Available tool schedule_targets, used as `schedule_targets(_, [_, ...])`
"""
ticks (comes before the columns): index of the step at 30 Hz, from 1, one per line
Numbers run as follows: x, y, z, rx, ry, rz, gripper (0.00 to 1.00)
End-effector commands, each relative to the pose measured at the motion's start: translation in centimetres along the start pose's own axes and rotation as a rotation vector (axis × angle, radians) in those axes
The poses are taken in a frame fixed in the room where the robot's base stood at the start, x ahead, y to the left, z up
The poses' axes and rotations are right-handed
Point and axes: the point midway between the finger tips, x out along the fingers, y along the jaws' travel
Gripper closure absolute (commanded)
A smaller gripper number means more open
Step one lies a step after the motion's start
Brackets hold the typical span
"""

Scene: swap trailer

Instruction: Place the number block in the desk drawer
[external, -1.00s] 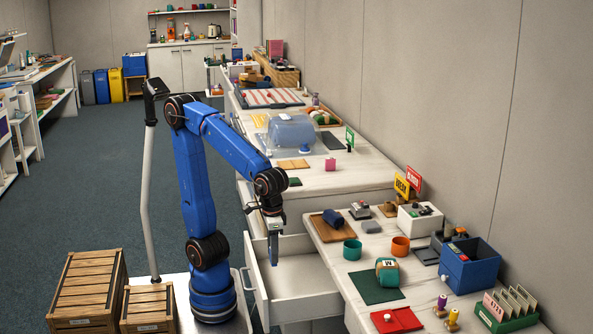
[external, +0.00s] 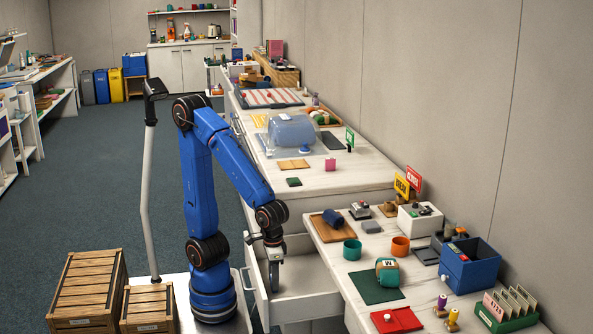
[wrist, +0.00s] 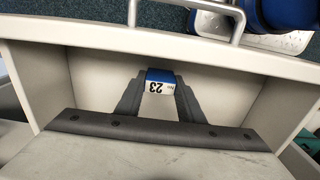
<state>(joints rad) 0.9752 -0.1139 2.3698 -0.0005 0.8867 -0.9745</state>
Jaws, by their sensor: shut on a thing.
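The number block (wrist: 160,82) is blue with a white label reading "23" and sits between my two fingers in the wrist view. My gripper (wrist: 160,100) is shut on it. In the external view my gripper (external: 274,284) points down inside the open desk drawer (external: 310,274), near its front. The block is hard to make out there. The drawer is pale and otherwise looks empty; its front wall and handle also show at the top of the wrist view (wrist: 90,42). I cannot tell whether the block touches the drawer floor.
The desk top right of the drawer holds a wooden board (external: 334,230), a teal cup (external: 352,249), an orange cup (external: 400,246), a dark green mat (external: 376,288) and a blue bin (external: 469,265). Wooden crates (external: 88,284) stand at the left. The drawer has free room behind and right of my gripper.

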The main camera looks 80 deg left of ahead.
Motion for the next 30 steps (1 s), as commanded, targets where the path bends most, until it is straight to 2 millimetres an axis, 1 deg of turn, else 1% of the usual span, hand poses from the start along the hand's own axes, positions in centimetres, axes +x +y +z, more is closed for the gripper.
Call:
schedule_targets(10, [0.3,0.0,0.0,0.000,0.000,0.001,0.87])
schedule_targets(11, [0.3,0.0,0.0,0.000,0.001,0.001,0.63])
schedule_targets(12, [0.3,0.0,0.0,0.000,0.001,0.001,0.54])
schedule_targets(13, [0.3,0.0,0.0,0.000,0.001,0.001,0.47])
schedule_targets(23, [0.1,0.0,0.0,0.000,0.001,0.001,0.47])
schedule_targets(26, [-0.5,0.1,-0.1,0.000,0.002,0.002,0.47])
schedule_targets(29, [-1.8,0.1,-0.1,0.000,0.002,0.003,0.47])
schedule_targets(30, [-2.5,0.1,-0.1,0.000,0.003,0.004,0.47])
